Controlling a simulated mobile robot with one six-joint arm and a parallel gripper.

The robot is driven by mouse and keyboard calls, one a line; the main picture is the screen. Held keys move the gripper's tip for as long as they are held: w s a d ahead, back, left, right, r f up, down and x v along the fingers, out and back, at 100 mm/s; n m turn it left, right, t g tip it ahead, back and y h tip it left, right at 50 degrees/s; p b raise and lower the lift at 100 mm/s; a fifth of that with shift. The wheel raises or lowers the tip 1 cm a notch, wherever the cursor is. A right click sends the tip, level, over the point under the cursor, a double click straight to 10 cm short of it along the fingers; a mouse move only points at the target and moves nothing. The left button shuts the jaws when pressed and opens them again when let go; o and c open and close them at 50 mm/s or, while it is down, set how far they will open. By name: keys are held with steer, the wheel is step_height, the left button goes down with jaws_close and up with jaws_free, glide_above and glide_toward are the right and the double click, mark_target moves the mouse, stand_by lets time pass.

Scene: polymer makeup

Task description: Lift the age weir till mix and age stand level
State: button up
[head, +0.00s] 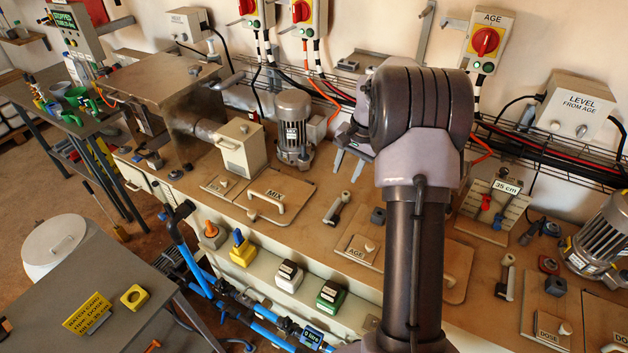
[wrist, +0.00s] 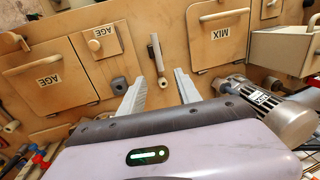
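A small wooden panel labelled AGE (head: 358,248) with a round knob is set in the bench top; it also shows in the wrist view (wrist: 96,43). A short upright bar (head: 337,208) stands between the MIX lid (head: 268,194) and the AGE panel, and it shows in the wrist view (wrist: 157,58). I cannot tell which part is the age weir. A larger AGE lid (wrist: 52,78) with a bar handle lies left of the small panel there. My gripper (wrist: 159,84) is open and empty, its fingers apart above the bench, pointing towards the upright bar. Liquid levels are hidden.
A motor (head: 293,125) stands close to my gripper, at right in the wrist view. A 35 cm gauge board (head: 495,205) with red and blue markers stands at right. A LEVEL FROM AGE box (head: 578,104) and an AGE switch (head: 487,40) are on the wall.

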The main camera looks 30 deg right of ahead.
mark_target(335, 206)
steer(key=b+x, duration=0.1)
steer(key=x, duration=0.5)
steer(key=b+x, duration=0.2)
steer(key=x, duration=0.4)
steer(key=b+x, duration=0.1)
steer(key=x, duration=0.5)
steer(key=shift+s+d+f, duration=0.1)
steer(key=shift+d+f, duration=0.05)
steer(key=shift+d, duration=0.2)
jaws_close()
stand_by(0.4)
